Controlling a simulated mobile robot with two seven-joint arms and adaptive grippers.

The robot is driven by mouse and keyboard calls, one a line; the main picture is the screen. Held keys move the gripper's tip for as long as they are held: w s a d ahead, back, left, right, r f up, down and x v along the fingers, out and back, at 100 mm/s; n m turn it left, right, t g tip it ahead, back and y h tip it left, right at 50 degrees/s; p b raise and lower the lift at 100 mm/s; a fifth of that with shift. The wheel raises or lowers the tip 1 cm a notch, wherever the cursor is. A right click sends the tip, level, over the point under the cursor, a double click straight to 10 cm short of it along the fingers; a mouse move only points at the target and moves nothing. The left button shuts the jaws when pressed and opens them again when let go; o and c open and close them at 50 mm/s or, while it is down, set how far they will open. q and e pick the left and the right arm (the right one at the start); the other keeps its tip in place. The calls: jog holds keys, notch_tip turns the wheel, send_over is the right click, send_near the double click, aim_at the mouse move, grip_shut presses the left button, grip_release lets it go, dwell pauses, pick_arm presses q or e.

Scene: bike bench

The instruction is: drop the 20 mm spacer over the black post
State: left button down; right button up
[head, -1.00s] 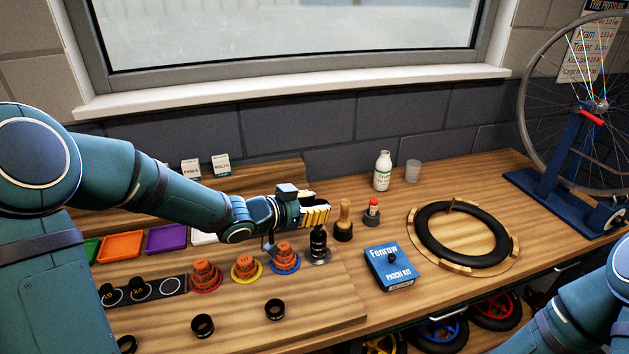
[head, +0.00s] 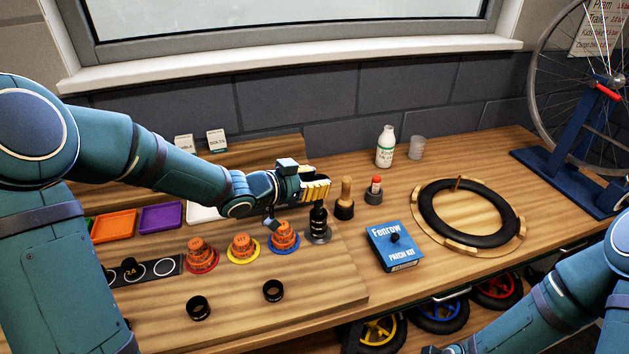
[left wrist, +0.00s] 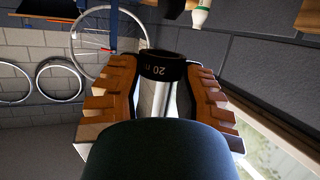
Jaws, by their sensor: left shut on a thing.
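My left gripper (head: 316,189) is shut on the 20 mm spacer, a short black ring with pale "20" lettering. In the left wrist view the spacer (left wrist: 162,67) sits between the fingertips. In the head view the gripper is directly above the black post (head: 318,224), which stands upright on a round metal base. The yellow fingers partly cover the top of this spot, so I cannot tell whether the spacer touches the post. My right arm comes in at the lower right; its gripper is out of view.
Beside the post stand a wooden-handled tool (head: 345,200) and a small red-capped bottle (head: 374,189). Orange stacks on coloured discs (head: 243,247) are to the left. Two loose black rings (head: 273,291) lie in front. A blue patch kit box (head: 394,245) is to the right.

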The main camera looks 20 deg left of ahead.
aim_at(315, 207)
pick_arm(q)
jog(key=shift+f+b, duration=0.95)
jog(key=shift+f, duration=0.05)
jog(key=shift+f+b, duration=2.05)
jog(key=shift+f, duration=0.95)
jog(key=c, duration=0.6)
grip_release()
jog(key=v, duration=1.2)
jog(key=shift+s, duration=0.1)
